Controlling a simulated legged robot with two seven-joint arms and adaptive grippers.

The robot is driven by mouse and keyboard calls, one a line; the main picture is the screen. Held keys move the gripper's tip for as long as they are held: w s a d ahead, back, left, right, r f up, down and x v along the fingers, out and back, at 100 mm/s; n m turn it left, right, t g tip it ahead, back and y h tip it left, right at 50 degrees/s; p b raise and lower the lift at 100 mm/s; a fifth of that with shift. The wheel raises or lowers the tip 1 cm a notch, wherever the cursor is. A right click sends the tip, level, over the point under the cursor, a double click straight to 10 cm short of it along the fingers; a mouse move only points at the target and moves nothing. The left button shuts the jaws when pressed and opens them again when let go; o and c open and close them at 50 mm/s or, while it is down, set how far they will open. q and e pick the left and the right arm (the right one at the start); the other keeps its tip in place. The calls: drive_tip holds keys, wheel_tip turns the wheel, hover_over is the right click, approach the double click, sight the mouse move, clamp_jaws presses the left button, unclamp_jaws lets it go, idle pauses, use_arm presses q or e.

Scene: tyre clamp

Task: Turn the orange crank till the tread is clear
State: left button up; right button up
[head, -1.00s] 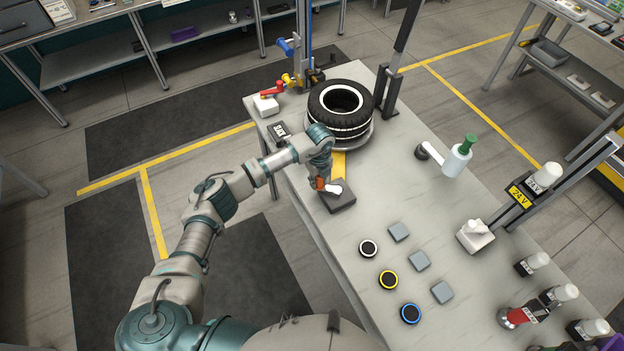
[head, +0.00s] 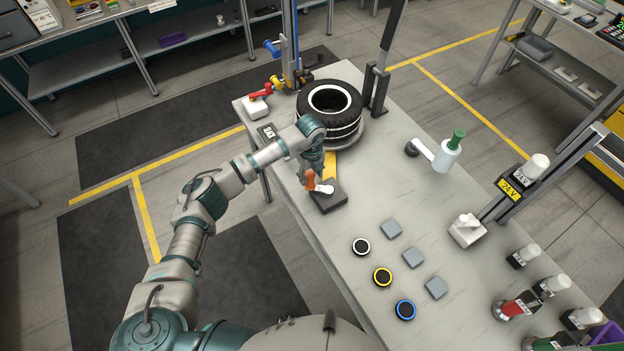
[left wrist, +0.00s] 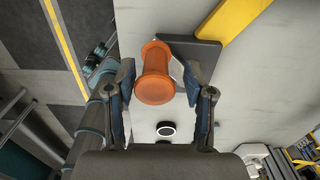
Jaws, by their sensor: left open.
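The orange crank handle (head: 310,180) stands upright on its white arm (head: 325,188) over a dark grey base (head: 328,199) on the table. In the left wrist view the handle (left wrist: 155,75) sits between the fingers of my left gripper (left wrist: 159,82). The fingers are open, one on each side, with a gap visible at the right finger. In the head view my left gripper (head: 312,170) is just above and around the handle. The black tyre (head: 330,103) lies flat on a round support behind the crank. My right gripper is out of view.
A yellow strip (head: 330,165) runs from the crank base toward the tyre. A red crank (head: 261,91) on a white block and a dark post (head: 380,75) flank the tyre. Several grey pads and ringed discs (head: 382,277) lie to the front.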

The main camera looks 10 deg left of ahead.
use_arm(q)
wheel_tip(320, 180, up, 8)
drive_tip(key=shift+d+r, duration=0.2)
drive_tip(key=shift+r, duration=0.1)
drive_tip(key=shift+a, duration=0.1)
idle(0.3)
